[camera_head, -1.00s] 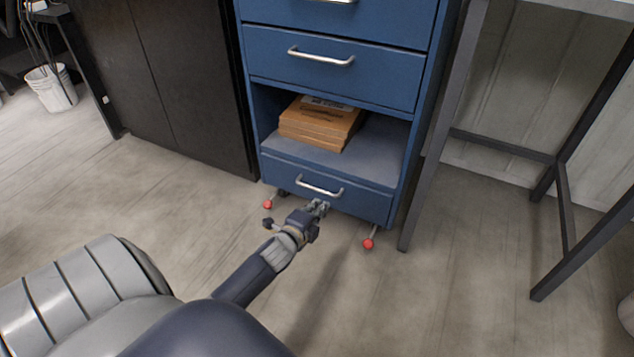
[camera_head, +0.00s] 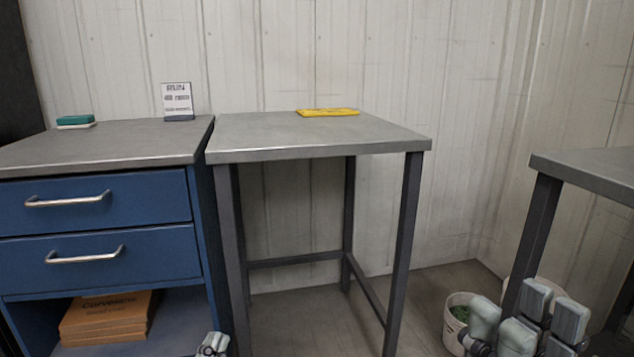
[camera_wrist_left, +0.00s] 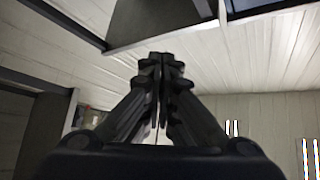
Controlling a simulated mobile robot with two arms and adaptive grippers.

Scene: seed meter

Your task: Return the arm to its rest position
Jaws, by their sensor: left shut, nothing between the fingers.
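My left gripper (camera_head: 212,345) shows only as a small grey tip at the bottom edge of the head view, in front of the blue cabinet's (camera_head: 95,215) lower right side. The left wrist view shows its dark fingers (camera_wrist_left: 160,75) together, with nothing between them. My right gripper (camera_head: 530,325) is at the lower right of the head view, its grey pads pointing up in front of the right table's leg. It is cut off by the bottom edge, and I cannot tell whether it is open or shut.
A grey metal table (camera_head: 290,135) with a yellow item (camera_head: 328,112) on it stands beside the cabinet. Orange boxes (camera_head: 106,320) lie on the cabinet's open shelf. Another table (camera_head: 590,165) is at the right, with a pot (camera_head: 456,325) nearby. Floor shows between the tables.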

